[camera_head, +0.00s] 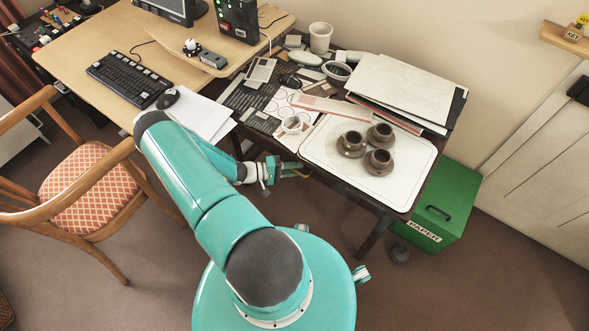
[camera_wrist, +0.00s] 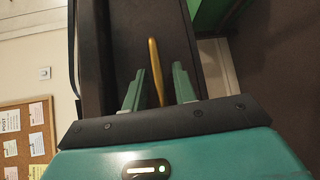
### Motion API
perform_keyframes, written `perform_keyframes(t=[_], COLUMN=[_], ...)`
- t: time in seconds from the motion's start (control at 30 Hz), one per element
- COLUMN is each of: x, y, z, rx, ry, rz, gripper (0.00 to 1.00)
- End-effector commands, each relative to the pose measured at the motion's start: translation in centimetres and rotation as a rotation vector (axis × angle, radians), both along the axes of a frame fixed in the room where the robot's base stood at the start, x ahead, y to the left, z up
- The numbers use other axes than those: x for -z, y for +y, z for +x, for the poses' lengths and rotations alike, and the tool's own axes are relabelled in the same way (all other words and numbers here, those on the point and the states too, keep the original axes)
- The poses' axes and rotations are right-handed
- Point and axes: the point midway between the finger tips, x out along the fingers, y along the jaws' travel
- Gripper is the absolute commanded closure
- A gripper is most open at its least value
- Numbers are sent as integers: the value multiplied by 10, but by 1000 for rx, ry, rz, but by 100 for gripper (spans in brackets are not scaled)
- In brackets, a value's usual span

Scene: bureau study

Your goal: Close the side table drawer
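The dark side table (camera_head: 375,236) stands at the center right, its top crowded with things. In the wrist view its dark drawer front (camera_wrist: 135,30) fills the middle, with a long brass handle (camera_wrist: 154,60) on it. My gripper (camera_wrist: 159,69) is open, its two green fingers on either side of the handle with gaps showing. I cannot tell whether the fingertips touch the drawer front. In the head view my gripper (camera_head: 287,171) is low beside the table's front edge. The table top hides the drawer there, so how far it stands out cannot be told.
A white tray (camera_head: 322,150) with three brown cups sits on the table near the front edge. A green paper box (camera_head: 440,200) stands at its right. A wooden chair (camera_head: 95,195) and a desk (camera_head: 85,55) are at the left. Brown floor is free at the lower right.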

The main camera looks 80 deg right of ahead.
Motion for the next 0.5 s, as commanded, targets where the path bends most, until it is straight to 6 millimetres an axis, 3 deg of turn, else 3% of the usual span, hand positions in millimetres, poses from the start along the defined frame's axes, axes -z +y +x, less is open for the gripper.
perform_keyframes(t=[0.27,0.5], x=[-3,-6], y=[-1,12], z=[0,33], rx=[1,-3], ry=[6,1], rz=[-4,-3], gripper=[68,68])
